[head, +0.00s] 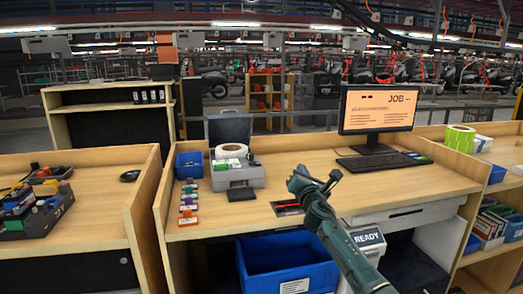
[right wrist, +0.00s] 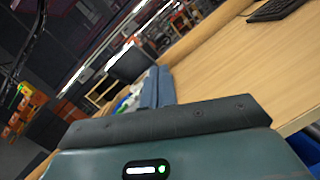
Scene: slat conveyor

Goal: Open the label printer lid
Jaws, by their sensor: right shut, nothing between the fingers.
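The label printer (head: 238,178) is a grey box on the wooden bench, left of centre in the head view. Its dark lid (head: 229,129) stands raised and upright at the back, and a white label roll (head: 231,151) shows in the open body. My right gripper (head: 296,180) is over the bench to the right of the printer, apart from it. Its fingers are shut and empty; they also show in the right wrist view (right wrist: 158,88). There a dark panel (right wrist: 129,64), apparently the lid, stands beyond the fingers. My left gripper is out of view.
A blue bin (head: 188,165) and several small coloured items (head: 188,205) lie left of the printer. A monitor (head: 378,112) and keyboard (head: 370,161) stand right. A blue crate (head: 285,268) sits below the bench. The bench between printer and keyboard is mostly clear.

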